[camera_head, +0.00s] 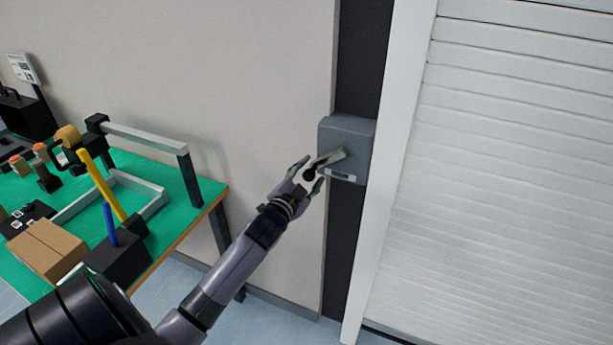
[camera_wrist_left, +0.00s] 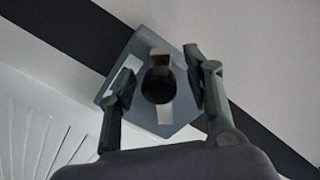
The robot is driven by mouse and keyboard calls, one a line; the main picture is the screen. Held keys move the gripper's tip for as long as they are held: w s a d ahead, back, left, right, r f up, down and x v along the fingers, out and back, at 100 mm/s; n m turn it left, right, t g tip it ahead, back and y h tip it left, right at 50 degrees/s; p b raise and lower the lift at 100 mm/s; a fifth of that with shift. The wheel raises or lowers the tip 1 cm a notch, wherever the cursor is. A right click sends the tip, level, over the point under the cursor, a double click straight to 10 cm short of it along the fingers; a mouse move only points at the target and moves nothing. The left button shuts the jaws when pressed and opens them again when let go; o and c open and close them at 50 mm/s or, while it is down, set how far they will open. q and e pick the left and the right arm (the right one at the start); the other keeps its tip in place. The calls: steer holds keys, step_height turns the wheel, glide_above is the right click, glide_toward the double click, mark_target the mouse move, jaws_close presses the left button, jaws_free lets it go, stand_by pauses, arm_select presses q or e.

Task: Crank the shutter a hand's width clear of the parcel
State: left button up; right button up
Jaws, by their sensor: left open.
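The white slatted shutter (camera_head: 510,150) fills the right of the head view, and slats also show at the lower left of the wrist view (camera_wrist_left: 35,125). A grey crank box (camera_head: 347,135) sits on the dark post left of it. Its metal crank arm (camera_head: 331,158) ends in a round black knob (camera_head: 310,174). My left gripper (camera_head: 309,176) is open at the knob. In the left wrist view the knob (camera_wrist_left: 158,85) lies between the spread fingers (camera_wrist_left: 160,75), with gaps on both sides. No parcel shows at the shutter. My right gripper is not in view.
A green-topped table (camera_head: 185,222) stands at the left with a brown cardboard box (camera_head: 45,248), a black holder with a blue-handled tool (camera_head: 110,224), a yellow bar (camera_head: 102,185) and a grey frame (camera_head: 140,136). Bare wall lies between table and post.

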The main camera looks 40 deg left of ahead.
arm_select(q)
steer(key=s+d, duration=0.2)
steer(key=s, duration=0.9)
steer(key=shift+s+d+r, duration=0.2)
steer(key=shift+s, duration=0.2)
stand_by(0.8)
